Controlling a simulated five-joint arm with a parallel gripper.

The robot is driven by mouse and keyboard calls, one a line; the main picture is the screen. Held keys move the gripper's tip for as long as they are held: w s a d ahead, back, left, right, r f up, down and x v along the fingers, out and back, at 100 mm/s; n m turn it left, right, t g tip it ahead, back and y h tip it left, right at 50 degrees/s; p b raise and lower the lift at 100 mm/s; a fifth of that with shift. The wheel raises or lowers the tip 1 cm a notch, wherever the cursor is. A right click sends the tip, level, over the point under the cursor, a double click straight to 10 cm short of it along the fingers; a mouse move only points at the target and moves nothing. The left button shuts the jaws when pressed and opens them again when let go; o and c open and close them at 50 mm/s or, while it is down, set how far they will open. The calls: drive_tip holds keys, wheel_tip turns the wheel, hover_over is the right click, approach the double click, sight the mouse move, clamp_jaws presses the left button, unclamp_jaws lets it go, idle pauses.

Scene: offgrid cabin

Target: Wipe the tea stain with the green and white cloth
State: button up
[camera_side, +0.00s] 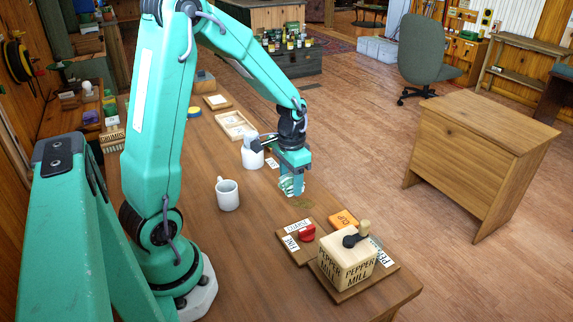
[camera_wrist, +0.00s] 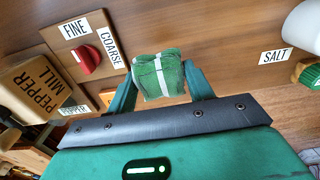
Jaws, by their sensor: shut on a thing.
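My gripper (camera_side: 291,178) is shut on the green and white cloth (camera_side: 291,187), which hangs bunched below the jaws. In the wrist view the cloth (camera_wrist: 158,76) is a folded green bundle with a white band, held between the two fingers (camera_wrist: 158,84). The cloth is low over the wooden table; I cannot tell whether it touches the top. A faint brownish-green patch, likely the tea stain (camera_side: 302,204), lies on the table just in front of the cloth in the side view. I cannot make the stain out in the wrist view.
A white mug (camera_side: 228,194) stands left of the cloth. A white salt container (camera_side: 252,156) with a SALT label (camera_wrist: 274,56) stands behind. The pepper mill (camera_side: 347,264) and a board with a red knob (camera_side: 307,233) are at the front right, near an orange block (camera_side: 343,219).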

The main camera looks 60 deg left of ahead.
sight(308, 202)
drive_tip(key=shift+f, duration=0.1)
drive_tip(key=shift+f, duration=3)
drive_tip(key=shift+f, duration=0.4)
idle(0.4)
drive_tip(key=shift+w, duration=0.15)
drive_tip(key=shift+w, duration=0.85)
drive_tip(key=shift+w, duration=0.15)
drive_tip(key=shift+w, duration=0.8)
drive_tip(key=shift+w, duration=0.15)
drive_tip(key=shift+w, duration=0.7)
